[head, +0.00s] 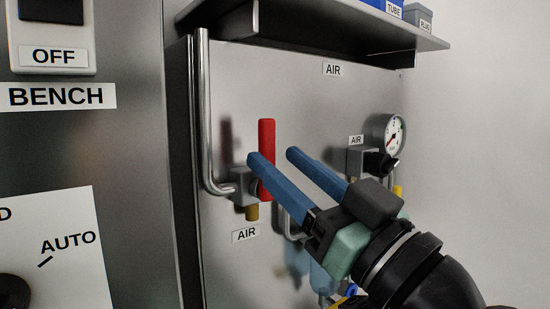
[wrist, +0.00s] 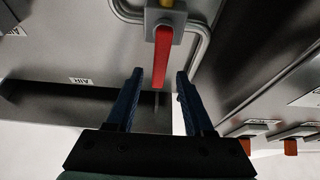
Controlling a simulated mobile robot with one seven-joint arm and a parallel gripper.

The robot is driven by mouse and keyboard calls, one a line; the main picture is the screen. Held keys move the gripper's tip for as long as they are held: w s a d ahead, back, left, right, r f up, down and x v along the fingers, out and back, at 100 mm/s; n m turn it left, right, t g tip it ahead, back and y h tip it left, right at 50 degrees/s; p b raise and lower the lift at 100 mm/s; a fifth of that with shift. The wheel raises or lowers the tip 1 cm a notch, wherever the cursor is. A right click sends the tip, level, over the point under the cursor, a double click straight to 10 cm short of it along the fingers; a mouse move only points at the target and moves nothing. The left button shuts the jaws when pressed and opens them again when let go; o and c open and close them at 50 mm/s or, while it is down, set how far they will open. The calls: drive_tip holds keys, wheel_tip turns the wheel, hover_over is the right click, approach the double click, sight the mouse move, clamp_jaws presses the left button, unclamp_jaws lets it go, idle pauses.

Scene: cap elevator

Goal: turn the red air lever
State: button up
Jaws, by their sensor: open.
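The red air lever (head: 267,135) stands upright on a grey valve block (head: 241,183) on the metal panel. The wrist view also shows the red lever (wrist: 162,58), with its free end between the tips of my two blue fingers. My gripper (head: 273,157) is open and empty, reaching in from the lower right. In the head view the near fingertip overlaps the lever's lower part. In the wrist view my gripper (wrist: 160,74) has one finger on each side of the lever, with gaps. I cannot tell how deep the lever sits between them.
A bent steel pipe (head: 205,110) runs down left of the lever. A pressure gauge (head: 391,135) with a black knob (head: 378,163) is to the right. A shelf (head: 330,28) juts out above. A bench panel (head: 130,150) stands at the left.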

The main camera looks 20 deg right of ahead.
drive_tip(key=b+v, duration=0.1)
drive_tip(key=v, duration=0.9)
drive_tip(key=shift+s+f, duration=0.2)
drive_tip(key=shift+s, duration=0.05)
drive_tip(key=shift+d, duration=0.1)
